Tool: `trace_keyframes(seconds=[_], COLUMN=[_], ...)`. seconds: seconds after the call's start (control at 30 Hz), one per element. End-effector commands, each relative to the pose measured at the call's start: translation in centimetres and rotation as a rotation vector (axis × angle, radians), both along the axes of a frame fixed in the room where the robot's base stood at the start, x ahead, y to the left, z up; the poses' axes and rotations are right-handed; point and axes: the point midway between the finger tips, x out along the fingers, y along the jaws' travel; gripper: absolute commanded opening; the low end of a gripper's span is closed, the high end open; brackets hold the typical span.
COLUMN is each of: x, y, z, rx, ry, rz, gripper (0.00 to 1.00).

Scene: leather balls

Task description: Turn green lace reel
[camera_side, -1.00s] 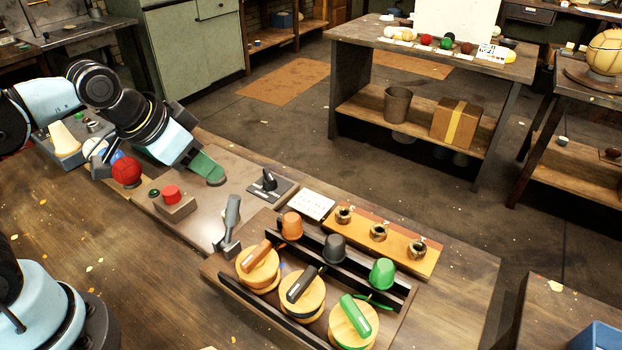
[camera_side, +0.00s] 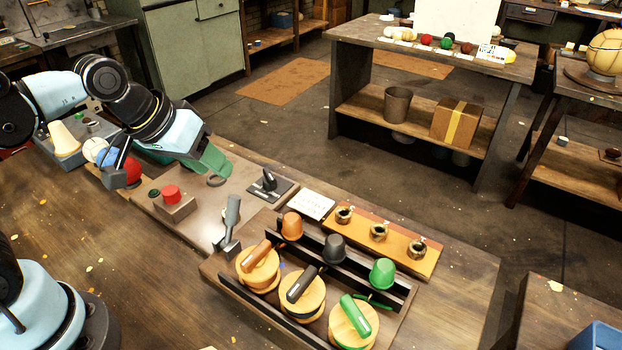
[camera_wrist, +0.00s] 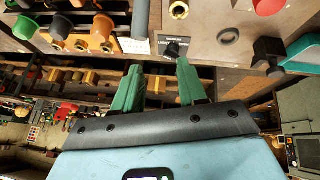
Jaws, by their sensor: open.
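The green lace reel (camera_side: 352,326) is a round wooden spool with a green bar handle on top, at the front right end of a dark rack in the side view. The handle lies slanted, from upper left to lower right. My gripper (camera_side: 214,162) has green fingers and is far up and left of the reel, above the back part of the workbench. In the wrist view my gripper (camera_wrist: 159,66) has its two fingers apart with nothing between them. I cannot make out the green reel clearly in the wrist view.
An orange-handled reel (camera_side: 258,267) and a black-handled reel (camera_side: 302,296) stand left of the green one. Orange, black and green cups (camera_side: 382,273) stand behind them. A grey lever (camera_side: 229,225) and a red button (camera_side: 171,193) lie between my gripper and the rack.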

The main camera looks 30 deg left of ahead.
Motion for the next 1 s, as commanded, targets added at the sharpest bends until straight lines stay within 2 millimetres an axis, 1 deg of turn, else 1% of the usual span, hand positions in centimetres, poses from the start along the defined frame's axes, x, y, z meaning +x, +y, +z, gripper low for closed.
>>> trace_keyframes(seconds=[0.03, 0.17, 0.2, 0.27, 0.3, 0.37, 0.4, 0.5, 0.6, 0.7, 0.87, 1.0], x=[0.6, 1.4, 1.5, 1.5, 1.4, 1.2, 1.0, 0.2, -0.5, -1.0, -1.3, -1.6], y=[-2.0, -7.2, -8.8, -11.3, -13.0, -15.4, -17.0, -20.3, -22.6, -24.0, -24.7, -25.2], z=[0.7, 1.8, 2.1, 2.5, 2.7, 2.9, 3.0, 3.1, 3.1, 3.1, 2.6, 1.1], rx=[-0.068, -0.234, -0.274, -0.323, -0.349, -0.374, -0.386, -0.390, -0.377, -0.366, -0.359, -0.360], ry=[0.054, 0.228, 0.286, 0.375, 0.437, 0.528, 0.585, 0.705, 0.789, 0.836, 0.856, 0.855], rz=[0.038, 0.188, 0.237, 0.311, 0.363, 0.440, 0.491, 0.605, 0.694, 0.749, 0.777, 0.777], gripper=[0.41, 0.41, 0.41, 0.41, 0.41, 0.41, 0.41, 0.41, 0.41, 0.41, 0.41, 0.41])
